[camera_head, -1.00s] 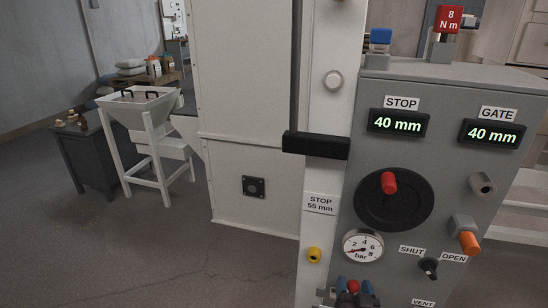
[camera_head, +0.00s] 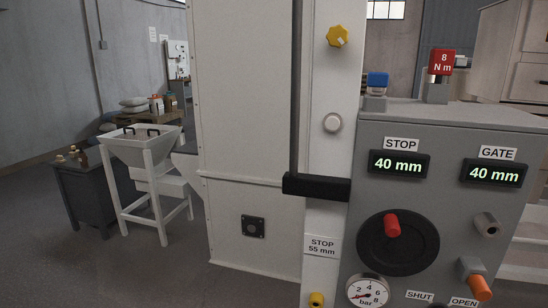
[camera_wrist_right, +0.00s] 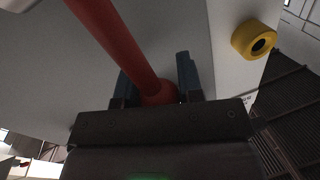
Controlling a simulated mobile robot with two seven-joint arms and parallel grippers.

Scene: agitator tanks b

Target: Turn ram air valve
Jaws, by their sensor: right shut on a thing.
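In the right wrist view, my right gripper (camera_wrist_right: 160,85) has its two blue fingers on either side of the rounded end of a red lever (camera_wrist_right: 115,40). It is shut on this end. The lever's long shaft runs up and left across a pale panel. No label shows there, so I cannot tell by marking that it is the ram air valve. In the head view neither gripper shows. The grey control cabinet (camera_head: 340,250) carries a SHUT label (camera_head: 419,295) and an OPEN label (camera_head: 465,302) at the bottom edge; the part below is cut off.
A black handwheel (camera_head: 372,248) with a red knob and a pressure gauge (camera_head: 368,291) sit on the cabinet. Both displays (camera_head: 399,165) read 40 mm. A yellow ring-shaped part (camera_wrist_right: 256,40) is right of my right gripper. A white hopper stand (camera_head: 148,170) stands at left.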

